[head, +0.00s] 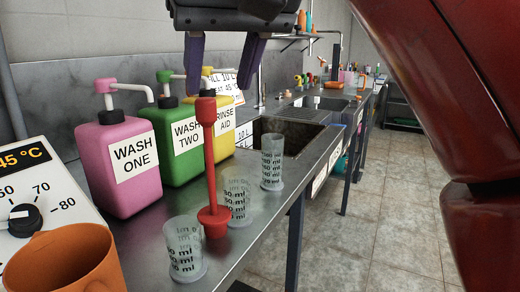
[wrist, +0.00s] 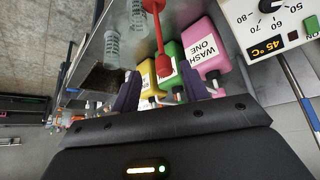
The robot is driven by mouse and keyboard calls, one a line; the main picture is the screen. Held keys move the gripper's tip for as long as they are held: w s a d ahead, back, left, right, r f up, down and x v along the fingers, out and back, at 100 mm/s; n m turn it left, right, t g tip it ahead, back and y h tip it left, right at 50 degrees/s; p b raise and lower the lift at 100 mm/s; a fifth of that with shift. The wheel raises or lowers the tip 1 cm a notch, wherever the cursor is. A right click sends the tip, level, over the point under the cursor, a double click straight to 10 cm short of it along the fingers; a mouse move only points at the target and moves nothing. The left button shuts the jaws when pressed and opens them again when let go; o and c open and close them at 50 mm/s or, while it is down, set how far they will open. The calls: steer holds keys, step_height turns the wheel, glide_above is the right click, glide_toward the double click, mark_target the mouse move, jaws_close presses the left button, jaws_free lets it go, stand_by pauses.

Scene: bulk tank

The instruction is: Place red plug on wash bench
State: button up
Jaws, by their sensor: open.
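The red plug (head: 210,155) stands upright on the steel wash bench (head: 292,192), its round flange down and its knobbed stem up. It stands among clear measuring cups, in front of the wash bottles. My gripper (head: 220,85) is open and empty, fingers pointing down, at about the height of the plug's knob. In the wrist view the plug's knob (wrist: 163,66) shows between the spread fingers of my gripper (wrist: 162,82). I cannot tell whether a finger touches it.
Measuring cups (head: 184,250) stand close around the plug. Pink (head: 115,185), green and yellow pump bottles stand behind. An orange mug (head: 65,262) and a dial box (head: 38,185) are at left. A sink (head: 285,136) lies farther along the bench. The tiled floor at right is clear.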

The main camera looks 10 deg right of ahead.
steer(key=s+d+f+m, duration=0.1)
steer(key=d+f, duration=0.3)
steer(key=f, duration=0.9)
steer(key=s+d+f+m+h, duration=0.1)
steer(key=d+f, duration=0.3)
steer(key=f, duration=0.9)
steer(key=s+d+f+m+h, duration=0.1)
steer(key=d+f, duration=0.4)
steer(key=f, duration=0.9)
steer(key=shift+s+m+g, duration=0.3)
steer(key=shift+s, duration=0.45)
steer(key=shift+r, duration=0.1)
